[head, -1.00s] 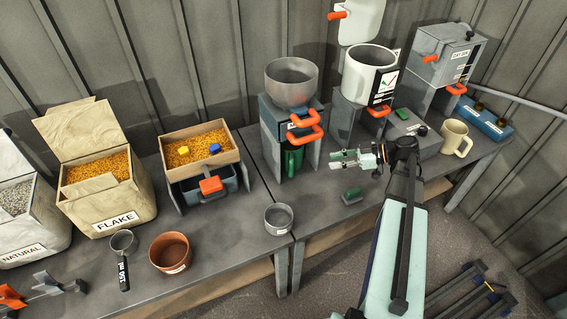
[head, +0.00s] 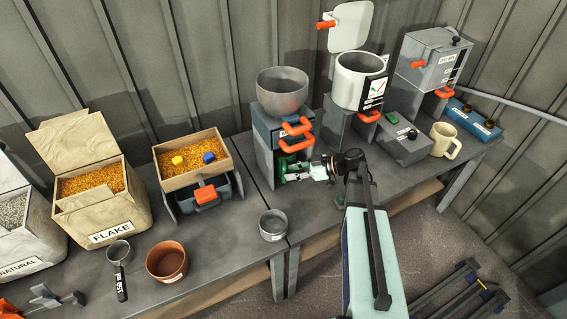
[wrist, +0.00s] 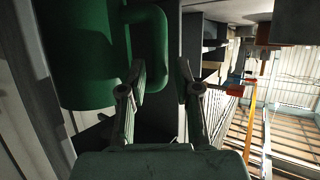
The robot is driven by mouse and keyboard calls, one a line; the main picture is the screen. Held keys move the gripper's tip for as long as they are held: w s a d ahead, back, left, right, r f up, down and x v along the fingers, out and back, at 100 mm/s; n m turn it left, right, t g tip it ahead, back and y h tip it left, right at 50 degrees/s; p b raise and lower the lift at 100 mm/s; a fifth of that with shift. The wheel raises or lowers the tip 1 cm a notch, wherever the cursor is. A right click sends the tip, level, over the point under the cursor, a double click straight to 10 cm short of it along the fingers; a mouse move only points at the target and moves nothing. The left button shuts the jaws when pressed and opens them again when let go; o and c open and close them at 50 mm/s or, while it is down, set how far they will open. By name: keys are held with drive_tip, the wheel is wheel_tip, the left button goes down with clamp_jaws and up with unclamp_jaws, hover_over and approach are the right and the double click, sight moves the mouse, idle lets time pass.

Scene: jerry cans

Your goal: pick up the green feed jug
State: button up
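The green feed jug (head: 281,165) stands in the bay under the grey hopper unit, mostly hidden by the stand and my gripper in the head view. In the wrist view the jug (wrist: 85,60) fills the upper left, and its looped handle (wrist: 157,40) is just ahead of my fingers. My gripper (head: 297,175) reaches into the front of the bay. In the wrist view my gripper (wrist: 163,80) has its fingers apart, with the lower handle near the left finger. Whether the fingers touch the handle cannot be told.
The grey hopper unit (head: 282,90) with orange handles is directly above the jug. A small grey cup (head: 273,225) sits in front on the bench. A cream mug (head: 445,140) is at right.

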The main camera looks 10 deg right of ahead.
sight(284, 170)
drive_tip(key=shift+x, duration=1.8)
clamp_jaws()
drive_tip(key=shift+r, duration=0.2)
drive_tip(key=shift+r, duration=0.85)
drive_tip(key=s+d+p, duration=0.2)
drive_tip(key=s+p, duration=0.1)
drive_tip(key=s, duration=0.5)
drive_tip(key=s+d+r+p, duration=0.1)
drive_tip(key=s+d+p, duration=0.1)
drive_tip(key=s, duration=0.7)
drive_tip(key=shift+s+d+r+p, duration=0.15)
drive_tip(key=shift+s+r+p, duration=0.15)
drive_tip(key=shift+p, duration=0.25)
